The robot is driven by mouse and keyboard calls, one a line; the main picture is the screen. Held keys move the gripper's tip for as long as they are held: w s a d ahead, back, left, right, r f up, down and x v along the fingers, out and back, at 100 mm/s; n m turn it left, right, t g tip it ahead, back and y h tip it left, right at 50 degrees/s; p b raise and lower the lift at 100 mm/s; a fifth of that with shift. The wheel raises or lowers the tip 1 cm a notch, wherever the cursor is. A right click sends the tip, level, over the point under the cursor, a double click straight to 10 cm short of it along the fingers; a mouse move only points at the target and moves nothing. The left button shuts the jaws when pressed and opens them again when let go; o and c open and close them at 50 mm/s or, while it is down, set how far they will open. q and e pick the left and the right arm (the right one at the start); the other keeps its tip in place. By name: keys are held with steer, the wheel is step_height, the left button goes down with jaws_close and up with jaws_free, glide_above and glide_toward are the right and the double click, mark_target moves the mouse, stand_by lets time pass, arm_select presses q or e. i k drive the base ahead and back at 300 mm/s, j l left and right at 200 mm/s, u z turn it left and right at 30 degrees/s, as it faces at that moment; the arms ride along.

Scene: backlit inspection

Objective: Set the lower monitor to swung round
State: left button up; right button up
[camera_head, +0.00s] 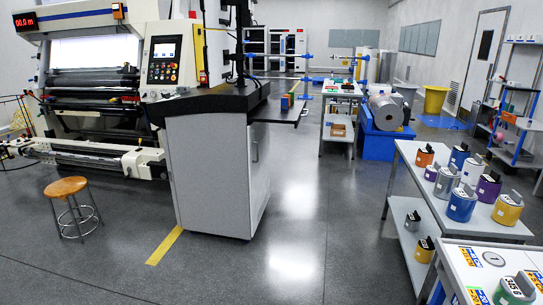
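A dark pole with bracket parts (240,45) rises from the black counter (215,103) of a grey-white cabinet (212,175), left of the middle. A pale, flat panel (220,52) stands just left of the pole and appears nearly edge-on. I cannot tell for sure whether it is the lower monitor, or how far that monitor is turned; no screen face shows clearly there. Neither of my grippers is in view.
Grey floor (298,205) lies open between the cabinet and the tables.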

mark_target(218, 46)
steer(key=i+l, duration=0.1)
steer(key=i, duration=0.7)
steer(key=i+u, duration=0.15)
steer(key=i, duration=0.65)
steer(key=l, duration=0.05)
